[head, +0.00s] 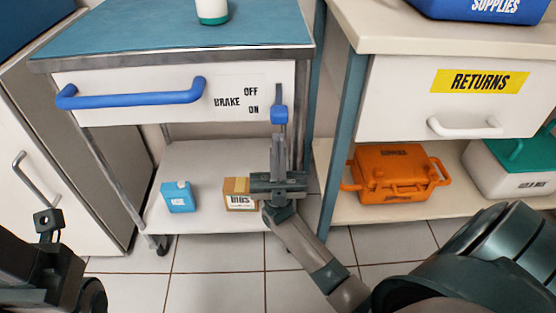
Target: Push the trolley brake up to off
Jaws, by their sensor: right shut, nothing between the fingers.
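The trolley (180,55) has a blue top and a white drawer front with a blue handle (130,95). At the right of that front is the brake, a blue knob (279,114) on a vertical slot. The printed label (236,101) reads BRAKE, with OFF above and ON below; the knob is about level with ON. My right gripper (279,138) is shut and empty, pointing up just under the knob. Whether it touches the knob I cannot tell.
The trolley's lower shelf (205,155) holds a blue box (178,196) and a small labelled carton (239,194). To the right, a cabinet has a RETURNS drawer (400,95), with an orange case (395,175) below. A white bottle (212,10) stands on the trolley top.

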